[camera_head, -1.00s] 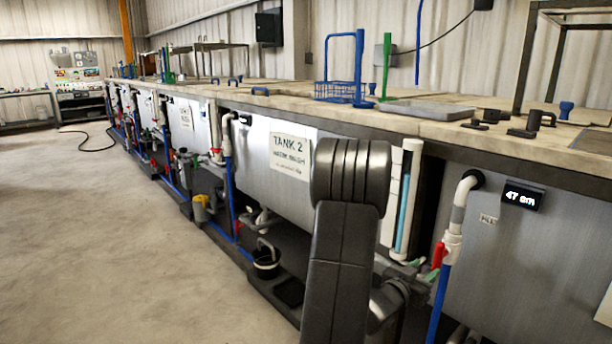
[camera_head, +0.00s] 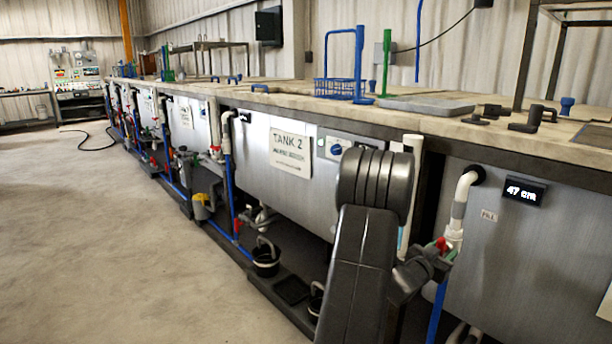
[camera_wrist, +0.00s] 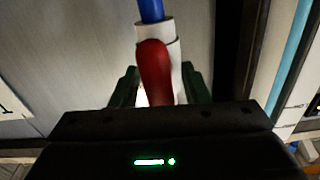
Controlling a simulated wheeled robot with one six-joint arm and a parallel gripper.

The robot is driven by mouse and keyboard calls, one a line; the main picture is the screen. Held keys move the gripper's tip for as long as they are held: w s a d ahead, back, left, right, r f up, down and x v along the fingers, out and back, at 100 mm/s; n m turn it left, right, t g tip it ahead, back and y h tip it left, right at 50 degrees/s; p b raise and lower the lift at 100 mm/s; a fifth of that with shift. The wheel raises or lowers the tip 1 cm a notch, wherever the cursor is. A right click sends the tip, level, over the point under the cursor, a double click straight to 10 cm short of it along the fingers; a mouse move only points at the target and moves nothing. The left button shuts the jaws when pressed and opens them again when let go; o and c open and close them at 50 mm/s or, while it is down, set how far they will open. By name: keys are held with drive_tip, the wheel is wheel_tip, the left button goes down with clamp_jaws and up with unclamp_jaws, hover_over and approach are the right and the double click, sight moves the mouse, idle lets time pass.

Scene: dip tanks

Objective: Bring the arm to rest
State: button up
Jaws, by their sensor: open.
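My gripper (camera_head: 438,262) is at the end of my dark grey arm, in front of the pipework at the right tank in the head view. In the wrist view my gripper (camera_wrist: 160,78) is open, with one dark green finger on each side of a red valve handle (camera_wrist: 155,70). The handle lies along a white pipe that joins a blue pipe (camera_wrist: 151,9). I cannot tell whether either finger touches the handle. In the head view only a bit of the red handle (camera_head: 441,243) shows; my gripper hides the rest.
Tank 2 (camera_head: 262,150) stands behind my arm, with a control panel (camera_head: 336,147) on its front. The right tank (camera_head: 520,255) has a display (camera_head: 524,191) reading 47 cm. Black buckets (camera_head: 266,259) stand low by tank 2.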

drive_tip(key=m+b, duration=0.1)
drive_tip(key=m, duration=0.3)
drive_tip(key=shift+b, duration=0.35)
drive_tip(key=m+b, duration=0.1)
drive_tip(key=m, duration=0.3)
drive_tip(key=shift+m, duration=0.3)
drive_tip(key=shift+a, duration=0.1)
